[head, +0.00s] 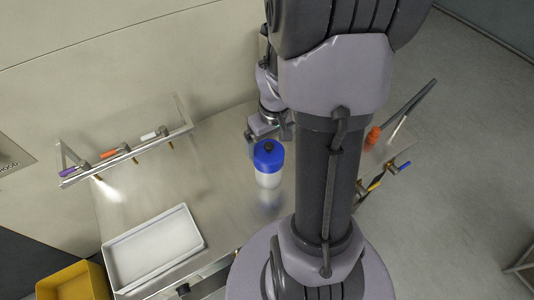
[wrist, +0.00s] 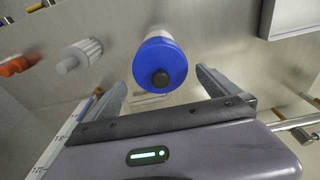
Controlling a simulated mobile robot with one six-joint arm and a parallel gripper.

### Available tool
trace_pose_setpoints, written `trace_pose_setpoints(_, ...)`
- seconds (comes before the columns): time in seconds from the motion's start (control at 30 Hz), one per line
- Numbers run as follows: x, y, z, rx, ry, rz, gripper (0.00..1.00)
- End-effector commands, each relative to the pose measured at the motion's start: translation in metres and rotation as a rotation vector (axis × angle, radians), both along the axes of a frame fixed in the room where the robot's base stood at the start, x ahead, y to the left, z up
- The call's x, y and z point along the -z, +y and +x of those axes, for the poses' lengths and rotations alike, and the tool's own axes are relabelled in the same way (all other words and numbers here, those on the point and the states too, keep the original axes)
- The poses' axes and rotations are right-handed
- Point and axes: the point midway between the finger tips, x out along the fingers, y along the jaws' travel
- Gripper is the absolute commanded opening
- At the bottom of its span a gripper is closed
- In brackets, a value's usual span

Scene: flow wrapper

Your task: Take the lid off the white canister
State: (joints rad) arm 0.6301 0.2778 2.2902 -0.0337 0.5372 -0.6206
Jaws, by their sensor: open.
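The white canister (head: 268,180) stands upright on the steel table, with a blue lid (head: 264,159) on top that has a dark round knob. In the wrist view the blue lid (wrist: 153,58) with its knob is seen from above, and part of the white body (wrist: 158,31) shows behind it. My gripper (wrist: 155,88) is open, its two fingers spread to either side below the lid in the picture. Nothing is between the fingertips that I can see as held. In the head view my gripper (head: 264,133) is just behind the canister, partly hidden by my arm.
A white tray (head: 109,262) lies at the table's front left, beside a yellow bin (head: 98,272). A rack (head: 124,156) with coloured-handled tools runs along the back left. A white ridged object (wrist: 80,54) is left of the lid.

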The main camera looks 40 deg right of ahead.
Motion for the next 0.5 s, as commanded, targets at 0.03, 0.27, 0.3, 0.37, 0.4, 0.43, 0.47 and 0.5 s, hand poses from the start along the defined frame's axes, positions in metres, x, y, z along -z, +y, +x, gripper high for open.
trace_pose_setpoints(0.03, 0.01, 0.001, 0.0, -0.001, 0.002, 0.001, 1.0)
trace_pose_setpoints(0.27, 0.049, 0.001, 0.004, -0.001, 0.002, 0.001, 1.0)
trace_pose_setpoints(0.3, 0.048, 0.001, 0.004, -0.001, 0.001, 0.0, 1.0)
trace_pose_setpoints(0.37, 0.046, 0.001, 0.004, 0.0, 0.0, 0.0, 1.0)
trace_pose_setpoints(0.4, 0.046, 0.001, 0.004, 0.0, 0.0, 0.0, 1.0)
trace_pose_setpoints(0.43, 0.046, 0.001, 0.004, 0.0, 0.0, 0.0, 1.0)
trace_pose_setpoints(0.47, 0.046, 0.001, 0.004, 0.0, 0.0, 0.0, 0.94)
trace_pose_setpoints(0.5, 0.046, 0.001, 0.004, 0.0, 0.0, 0.0, 0.86)
